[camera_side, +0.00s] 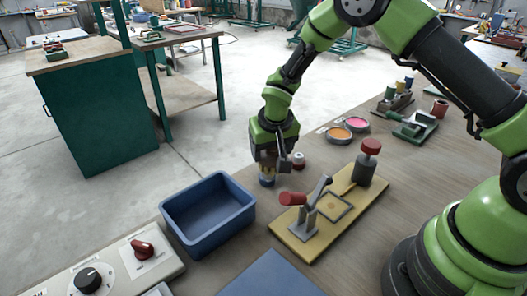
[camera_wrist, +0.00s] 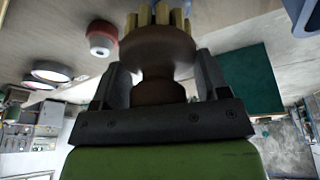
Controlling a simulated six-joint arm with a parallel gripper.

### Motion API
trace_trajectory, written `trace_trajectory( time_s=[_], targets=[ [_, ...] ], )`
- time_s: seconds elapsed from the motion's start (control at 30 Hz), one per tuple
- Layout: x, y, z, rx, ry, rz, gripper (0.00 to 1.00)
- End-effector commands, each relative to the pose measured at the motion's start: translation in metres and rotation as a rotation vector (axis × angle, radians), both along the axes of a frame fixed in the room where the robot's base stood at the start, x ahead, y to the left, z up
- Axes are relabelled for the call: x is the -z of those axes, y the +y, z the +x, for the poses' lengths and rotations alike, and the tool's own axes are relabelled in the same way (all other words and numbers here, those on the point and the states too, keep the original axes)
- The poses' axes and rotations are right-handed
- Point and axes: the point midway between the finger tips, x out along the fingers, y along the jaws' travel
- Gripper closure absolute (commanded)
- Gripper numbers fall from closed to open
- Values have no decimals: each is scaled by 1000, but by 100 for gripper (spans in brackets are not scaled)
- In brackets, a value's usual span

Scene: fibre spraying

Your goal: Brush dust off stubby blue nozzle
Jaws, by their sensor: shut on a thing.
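My gripper (camera_side: 275,160) is shut on a brush and hangs low over the bench at the centre of the side view. In the wrist view the brush (camera_wrist: 157,48) has a rounded brown body between the fingers and pale yellow bristles (camera_wrist: 152,15) pointing away from the gripper. In the side view the stubby blue nozzle (camera_side: 267,181) shows just below the bristles, on the bench. The bristles look at or very near its top; contact cannot be told.
A white-and-red nozzle (camera_side: 298,160) stands close to the right of my gripper. A blue bin (camera_side: 208,232) is at front left. A wooden board (camera_side: 318,243) with a red-handled clamp is at front right. Orange (camera_side: 339,135) and pink (camera_side: 356,124) dishes sit behind.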

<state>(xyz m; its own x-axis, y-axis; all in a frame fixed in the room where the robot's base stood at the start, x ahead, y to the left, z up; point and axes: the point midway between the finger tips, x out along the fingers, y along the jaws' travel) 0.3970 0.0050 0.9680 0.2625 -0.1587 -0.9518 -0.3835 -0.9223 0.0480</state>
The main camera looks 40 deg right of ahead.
Motion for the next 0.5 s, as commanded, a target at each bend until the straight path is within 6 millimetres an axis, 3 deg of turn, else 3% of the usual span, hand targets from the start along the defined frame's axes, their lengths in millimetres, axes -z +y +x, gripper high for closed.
trace_trajectory(
  time_s=[0.1,0.5],
  targets=[
    [5,-8,-5,4,21,-5,57],
    [1,-10,-6,5,24,-6,57]
  ],
)
